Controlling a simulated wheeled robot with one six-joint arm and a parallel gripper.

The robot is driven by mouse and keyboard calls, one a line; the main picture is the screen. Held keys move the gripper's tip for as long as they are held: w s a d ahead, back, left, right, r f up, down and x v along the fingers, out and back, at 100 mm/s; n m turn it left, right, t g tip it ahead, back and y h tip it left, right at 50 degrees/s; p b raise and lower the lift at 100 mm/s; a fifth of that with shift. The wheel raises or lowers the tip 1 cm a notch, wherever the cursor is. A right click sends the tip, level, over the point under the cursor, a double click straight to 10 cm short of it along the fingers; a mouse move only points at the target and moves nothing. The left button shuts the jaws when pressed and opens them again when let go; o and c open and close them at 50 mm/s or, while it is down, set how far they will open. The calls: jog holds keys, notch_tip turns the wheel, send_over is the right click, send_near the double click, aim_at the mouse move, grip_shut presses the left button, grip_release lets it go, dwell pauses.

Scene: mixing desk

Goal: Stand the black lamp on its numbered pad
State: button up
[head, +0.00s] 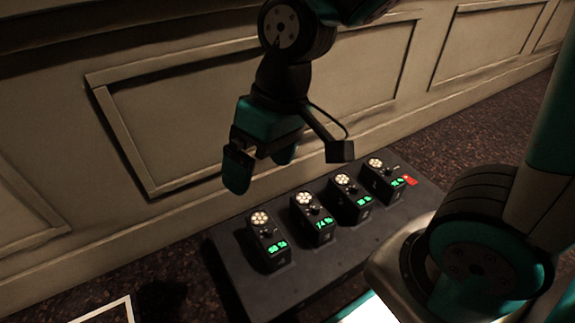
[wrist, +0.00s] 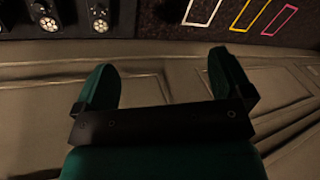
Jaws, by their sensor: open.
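Several black lamp units with lit round faces and green readouts stand in a row on a dark grey platform (head: 340,260) in the head view. They include a left one (head: 270,252), a second (head: 312,228), a third (head: 347,203) and a far right one (head: 380,184). They look alike, and I cannot tell which is the task's lamp. No numbered pad can be made out. My gripper (head: 262,172) is open and empty, above and behind the row near the wall. In the wrist view its teal fingers (wrist: 164,68) are spread, with two lamps (wrist: 45,14) (wrist: 98,16) at the top left.
A panelled wall (head: 180,140) runs close behind the platform. White (wrist: 202,10), yellow (wrist: 249,14) and pink (wrist: 279,20) outlined rectangles lie on the dark carpet. A white outline also shows at the head view's lower left (head: 131,307). A red patch (head: 410,181) sits by the far right lamp.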

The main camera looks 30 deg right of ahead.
jog(key=s+r+n, duration=0.2)
jog(key=s+r, duration=0.2)
jog(key=s, duration=0.2)
jog(key=shift+s+d+r+y, duration=0.15)
jog(key=shift+s+y, duration=0.15)
jog(key=shift+s, duration=0.1)
dwell(0.7)
